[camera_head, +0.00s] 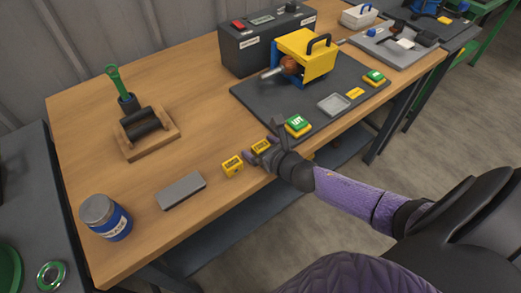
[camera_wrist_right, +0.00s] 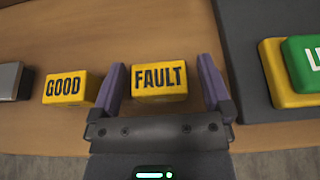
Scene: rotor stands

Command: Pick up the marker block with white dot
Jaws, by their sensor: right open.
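Two yellow marker blocks lie near the table's front edge. One reads GOOD (camera_head: 232,165) and also shows in the wrist view (camera_wrist_right: 69,88). The other reads FAULT (camera_head: 260,146) and also shows in the wrist view (camera_wrist_right: 160,82). I can make out no white dot on either block's visible faces. My right gripper (camera_head: 262,151) is open at the FAULT block. In the wrist view its purple fingers (camera_wrist_right: 160,72) stand on either side of that block, with gaps on both sides. The GOOD block is outside the left finger. My left gripper is not in view.
A dark mat (camera_head: 262,98) with a green button (camera_head: 298,125) lies right of the blocks. A grey bar (camera_head: 181,190) and a blue jar (camera_head: 105,217) are to the left. A wooden stand (camera_head: 146,130) is farther back. Bare wood lies behind the blocks.

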